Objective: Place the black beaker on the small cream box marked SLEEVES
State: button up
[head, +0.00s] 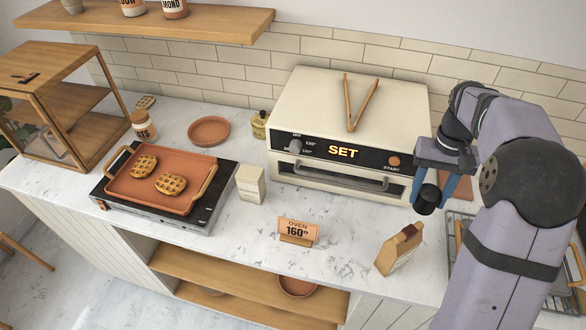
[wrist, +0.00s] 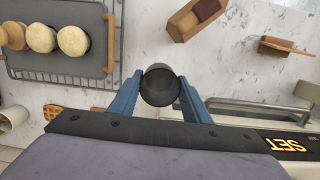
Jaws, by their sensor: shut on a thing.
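The black beaker (head: 427,201) is held between the blue fingers of my gripper (head: 436,182), in the air in front of the oven's right end. In the wrist view my gripper (wrist: 160,88) has one finger on each side of the beaker (wrist: 161,80), and I see its round dark end. A small cream box (head: 250,184) stands upright on the counter, between the griddle and the oven, well to the left of my gripper. Its marking is too small to read. Its top looks bare.
The cream oven (head: 284,152) with tongs (head: 349,105) on top stands behind. An oven sign (head: 298,232) and a wooden holder (head: 400,248) stand near the counter's front. A griddle with a terracotta tray (head: 126,191) lies left of the box. A rack tray (wrist: 85,78) lies nearby.

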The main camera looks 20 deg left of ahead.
jog(key=w+a, duration=0.1)
jog(key=a, duration=0.3)
notch_tip(320, 180, up, 13)
jog(key=d+n+p, duration=0.2)
jog(key=n+p, duration=0.2)
jog(key=p, duration=0.3)
jog(key=w+a+r+n+t+h+p, duration=0.1)
jog(key=w+a+r+n+p, duration=0.25)
jog(key=a+n, duration=0.85)
jog(key=n+t+y, duration=0.1)
jog(key=n+t, duration=0.1)
jog(key=n, duration=2.1)
send_over(250, 170)
notch_tip(250, 170, down, 7)
jog(key=shift+s+d+f+p, duration=0.15)
jog(key=shift+f+p, duration=0.45)
jog(key=shift+f, duration=1.65)
jog(key=shift+s+f+p, duration=0.25)
jog(key=shift+f+p, duration=0.3)
jog(key=shift+f, duration=2.2)
